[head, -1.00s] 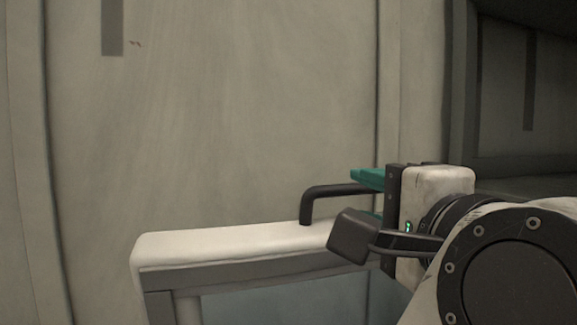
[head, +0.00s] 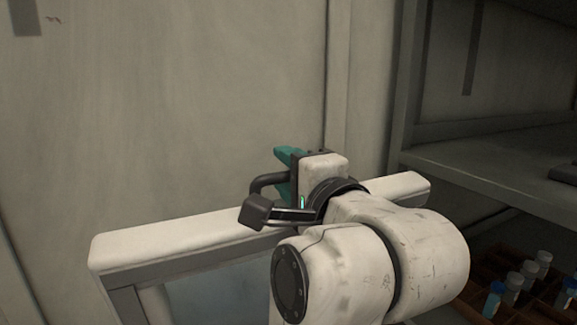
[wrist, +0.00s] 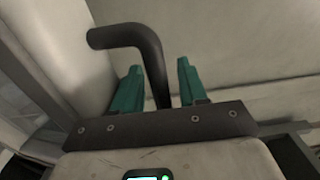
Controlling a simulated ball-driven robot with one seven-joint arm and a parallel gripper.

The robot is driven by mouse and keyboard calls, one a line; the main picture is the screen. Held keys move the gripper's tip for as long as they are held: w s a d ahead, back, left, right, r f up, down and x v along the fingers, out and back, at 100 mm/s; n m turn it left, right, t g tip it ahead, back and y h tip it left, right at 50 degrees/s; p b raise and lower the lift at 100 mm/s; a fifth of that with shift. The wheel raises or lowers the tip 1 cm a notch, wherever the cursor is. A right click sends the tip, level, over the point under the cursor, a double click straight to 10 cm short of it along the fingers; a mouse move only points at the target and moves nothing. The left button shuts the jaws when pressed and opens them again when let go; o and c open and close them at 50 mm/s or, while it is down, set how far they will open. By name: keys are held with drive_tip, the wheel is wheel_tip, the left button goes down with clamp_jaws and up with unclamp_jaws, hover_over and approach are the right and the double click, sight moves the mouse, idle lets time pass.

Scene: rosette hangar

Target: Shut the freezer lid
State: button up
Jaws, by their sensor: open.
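The freezer lid (head: 160,241) is a white panel with a thick rounded edge and a grey frame, standing raised in the head view. A dark bent bar handle (head: 262,184) sticks out from its edge. My gripper (head: 286,160) has teal fingers and is at the handle. In the wrist view the fingers of my gripper (wrist: 158,85) are apart, and the handle (wrist: 150,62) passes between them, nearer the left finger. I cannot tell whether that finger touches it. My arm hides part of the lid's edge and the lower lid.
A grey shelf (head: 500,185) stands at the right. Below it, a brown divided crate (head: 487,270) holds several small vials with white and blue caps. A plain pale wall (head: 180,110) stands behind the lid.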

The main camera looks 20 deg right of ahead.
drive_tip(key=shift+c, duration=0.3)
clamp_jaws()
idle(0.4)
